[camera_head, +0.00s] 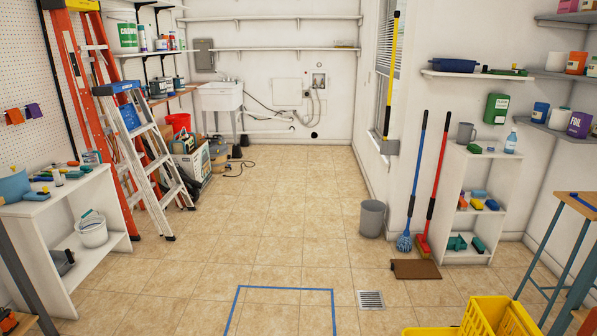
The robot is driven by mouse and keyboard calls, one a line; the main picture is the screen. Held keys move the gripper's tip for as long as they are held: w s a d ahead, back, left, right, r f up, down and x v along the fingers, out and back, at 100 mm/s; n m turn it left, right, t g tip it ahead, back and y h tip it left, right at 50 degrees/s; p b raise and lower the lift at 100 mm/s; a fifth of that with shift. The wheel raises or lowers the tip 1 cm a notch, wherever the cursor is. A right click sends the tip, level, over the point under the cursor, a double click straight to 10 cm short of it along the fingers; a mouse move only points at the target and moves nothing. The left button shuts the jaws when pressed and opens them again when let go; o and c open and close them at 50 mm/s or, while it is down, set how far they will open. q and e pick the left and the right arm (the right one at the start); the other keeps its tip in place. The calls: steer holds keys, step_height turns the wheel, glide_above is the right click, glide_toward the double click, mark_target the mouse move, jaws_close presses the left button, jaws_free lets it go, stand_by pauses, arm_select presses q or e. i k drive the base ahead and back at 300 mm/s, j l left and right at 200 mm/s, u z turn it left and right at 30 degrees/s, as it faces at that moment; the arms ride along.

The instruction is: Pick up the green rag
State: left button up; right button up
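No gripper of mine can be made out in the head view. Several small green things show on the right, and I cannot tell for sure which is the green rag. A dark green, crumpled-looking piece (457,242) lies on the bottom shelf of the white shelf unit (487,214), with another green piece (478,244) beside it. A small flat green thing (474,148) lies on top of that unit, next to a grey mug (465,133).
Open tiled floor runs down the middle, with a blue taped outline (284,289) and a drain (370,300). A grey bin (372,218), blue mop (404,242), red broom (424,245) and brown mat (415,269) stand or lie right. Ladders (146,150) lean left.

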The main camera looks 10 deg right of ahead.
mark_target(474, 148)
steer(key=i+j, duration=0.1)
steer(key=i, duration=0.8)
steer(key=i+j+z, duration=0.1)
steer(key=i, duration=0.8)
steer(key=i+l+z, duration=0.1)
steer(key=i+z, duration=0.2)
steer(key=i, duration=0.2)
steer(key=i+z, duration=0.3)
steer(key=i, duration=0.15)
steer(key=i+j+z, duration=0.3)
steer(key=i, duration=0.15)
steer(key=i+j+z, duration=0.15)
steer(key=i+z, duration=0.15)
steer(key=i, duration=0.2)
steer(key=i+l+z, duration=0.2)
steer(key=i+z, duration=0.3)
steer(key=i+l+z, duration=0.1)
steer(key=i+z, duration=0.2)
steer(key=z, duration=0.15)
steer(key=i+j+z, duration=0.1)
steer(key=i+z, duration=0.4)
steer(key=k, duration=0.1)
